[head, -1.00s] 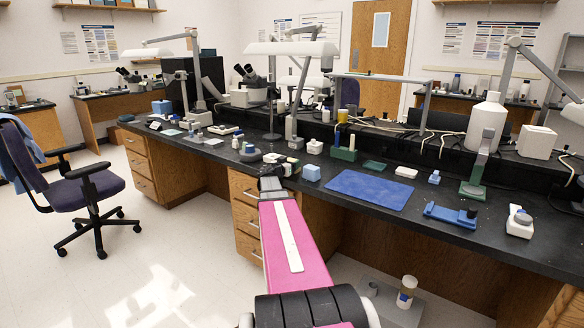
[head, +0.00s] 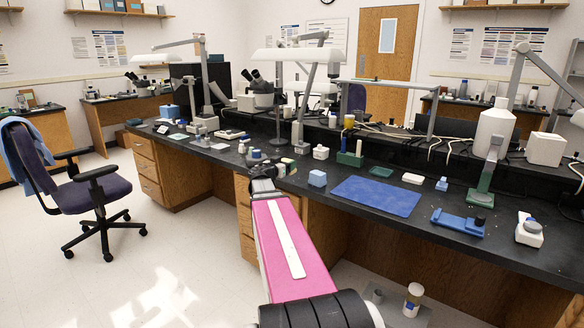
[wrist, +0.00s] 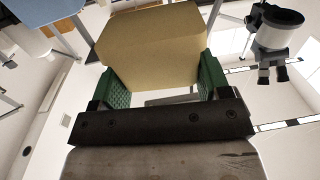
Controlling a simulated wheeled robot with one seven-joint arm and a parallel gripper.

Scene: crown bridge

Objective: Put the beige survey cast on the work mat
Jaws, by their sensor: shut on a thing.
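The beige survey cast (wrist: 150,48) is a plain tan block with angled corners in the wrist view. My gripper (wrist: 156,88) is shut on it, with a green ridged pad at each side of the cast. In the head view my gripper (head: 264,174) is over the bench's front edge, left of the blue work mat (head: 372,197). I cannot make out the cast clearly there. The mat lies flat and its top is bare.
A light-blue block (head: 317,178) stands between my gripper and the mat. A blue fixture (head: 457,222) lies to the mat's right. A green holder (head: 350,158) and a white dish (head: 413,178) are behind it. Microscopes and lamps stand further back.

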